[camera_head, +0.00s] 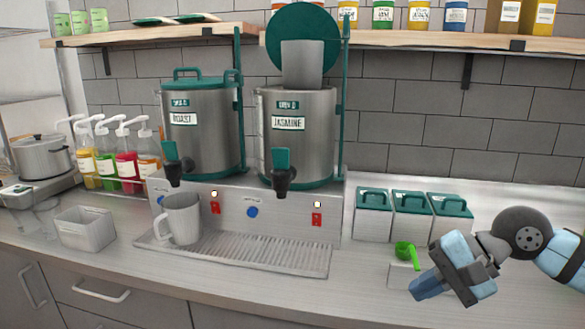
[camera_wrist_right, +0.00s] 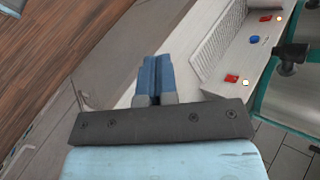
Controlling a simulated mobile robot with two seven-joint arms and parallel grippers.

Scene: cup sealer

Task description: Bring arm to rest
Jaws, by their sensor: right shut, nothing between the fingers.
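My right gripper (camera_head: 428,286) is at the right of the head view, above the counter's front part. Its blue fingers are closed together and hold nothing. In the right wrist view the shut fingers (camera_wrist_right: 154,80) point over the counter edge, with the drip tray (camera_wrist_right: 217,40) beyond them. My left gripper is not in the head view.
Two steel dispensers, roast (camera_head: 202,130) and jasmine (camera_head: 298,140), stand on a base with a drip tray (camera_head: 240,253). A pitcher (camera_head: 182,218) stands at the tray's left. Green-lidded canisters (camera_head: 411,222) and a green scoop (camera_head: 405,250) are close to my right gripper.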

